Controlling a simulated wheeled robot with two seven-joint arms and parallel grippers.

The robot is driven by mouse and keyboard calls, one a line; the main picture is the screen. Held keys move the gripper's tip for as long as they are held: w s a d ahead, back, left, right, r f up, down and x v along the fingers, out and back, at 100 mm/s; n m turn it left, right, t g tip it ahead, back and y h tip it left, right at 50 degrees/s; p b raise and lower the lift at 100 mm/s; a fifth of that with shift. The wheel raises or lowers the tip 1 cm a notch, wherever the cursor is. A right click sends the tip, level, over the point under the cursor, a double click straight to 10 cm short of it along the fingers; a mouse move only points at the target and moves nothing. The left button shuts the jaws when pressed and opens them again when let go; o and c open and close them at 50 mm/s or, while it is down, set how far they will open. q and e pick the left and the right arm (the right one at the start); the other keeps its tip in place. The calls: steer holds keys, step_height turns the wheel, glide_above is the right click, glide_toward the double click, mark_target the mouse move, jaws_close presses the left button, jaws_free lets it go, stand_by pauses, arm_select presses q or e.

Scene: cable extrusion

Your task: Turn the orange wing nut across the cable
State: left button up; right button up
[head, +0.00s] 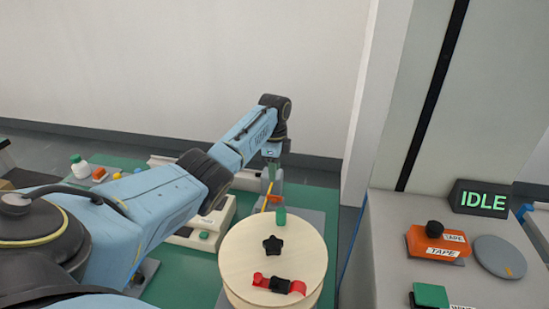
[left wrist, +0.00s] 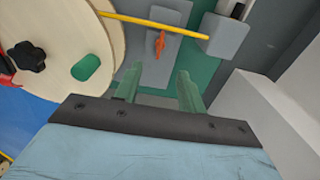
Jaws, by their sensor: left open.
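In the left wrist view, the small orange wing nut (left wrist: 160,43) is on a grey plate beside the yellow cable (left wrist: 128,19). Its long side points roughly crosswise to the cable, with its upper end close to it; I cannot tell whether they touch. My left gripper (left wrist: 158,84) is open and empty, its two green fingers apart and pointing towards the wing nut. In the head view, my left gripper (head: 272,168) is behind the wooden reel, above the cable (head: 268,197). My right gripper is not in view.
The wooden reel (head: 240,245) with a black star knob (head: 272,244) stands in front. The cable enters a grey block (left wrist: 222,36). At right, a grey cabinet carries an orange tape box (head: 432,243), a grey disc (head: 499,257) and a sign (head: 482,200) reading IDLE.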

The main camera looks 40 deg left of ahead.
arm_select(q)
step_height(320, 180, up, 2)
steer(key=shift+r, duration=0.15)
stand_by(0.6)
